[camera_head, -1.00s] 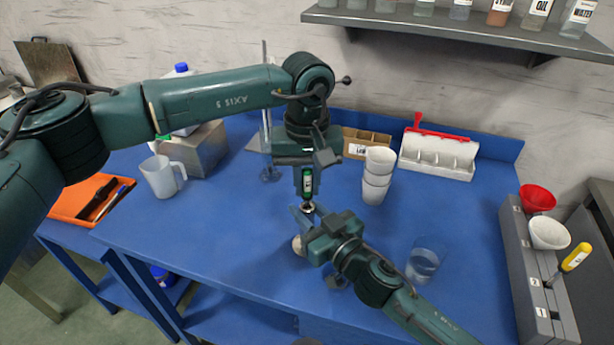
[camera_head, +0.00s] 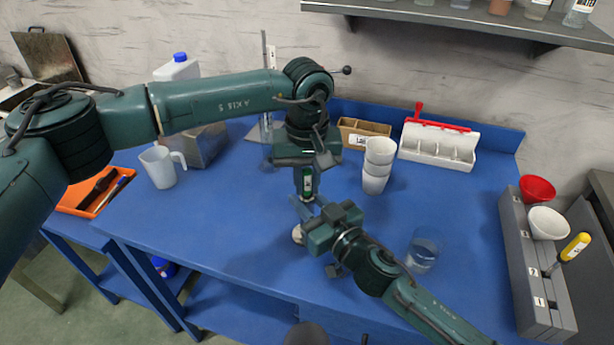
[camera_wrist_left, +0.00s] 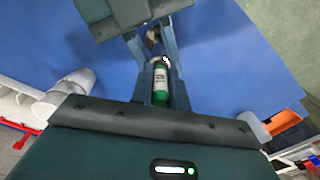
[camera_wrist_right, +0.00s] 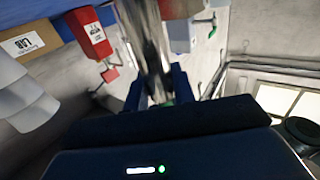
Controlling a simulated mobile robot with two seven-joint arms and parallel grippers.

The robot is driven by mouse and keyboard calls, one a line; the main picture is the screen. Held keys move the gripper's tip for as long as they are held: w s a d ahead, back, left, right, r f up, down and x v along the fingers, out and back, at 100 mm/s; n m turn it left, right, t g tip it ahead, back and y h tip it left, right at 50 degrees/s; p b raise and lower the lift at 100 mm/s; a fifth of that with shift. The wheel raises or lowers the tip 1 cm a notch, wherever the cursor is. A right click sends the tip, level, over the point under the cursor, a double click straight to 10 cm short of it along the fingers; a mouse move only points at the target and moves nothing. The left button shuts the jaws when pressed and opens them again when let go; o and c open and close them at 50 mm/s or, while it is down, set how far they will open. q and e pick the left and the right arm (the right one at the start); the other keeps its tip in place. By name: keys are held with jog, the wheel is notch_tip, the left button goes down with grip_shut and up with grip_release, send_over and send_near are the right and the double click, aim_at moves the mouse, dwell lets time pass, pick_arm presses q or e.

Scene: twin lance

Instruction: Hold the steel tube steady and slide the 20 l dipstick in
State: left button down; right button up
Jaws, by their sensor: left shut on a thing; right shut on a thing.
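My left gripper (camera_head: 306,190) points down and is shut on the green, labelled handle of the dipstick (camera_head: 307,182). The handle also shows between the fingers in the left wrist view (camera_wrist_left: 160,85). My right gripper (camera_head: 304,208) is just below it, its fingers pointing to the upper left. It is shut on the steel tube, which is a shiny, blurred cylinder in the right wrist view (camera_wrist_right: 148,35). The handle's lower end is close to the right fingers. The dipstick's rod is hidden, and I cannot tell how far it sits in the tube.
Stacked white cups (camera_head: 376,178) stand right of my grippers, with a clear beaker (camera_head: 422,254) nearer the front. A white jug (camera_head: 160,168) and orange tray (camera_head: 72,205) are at left. A cardboard box (camera_head: 352,136) and a white rack (camera_head: 432,152) are behind. A grey holder (camera_head: 520,260) stands right.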

pick_arm(q)
jog(key=c, duration=1.3)
grip_release()
notch_tip(320, 180, up, 12)
pick_arm(e)
jog(key=o, duration=1.1)
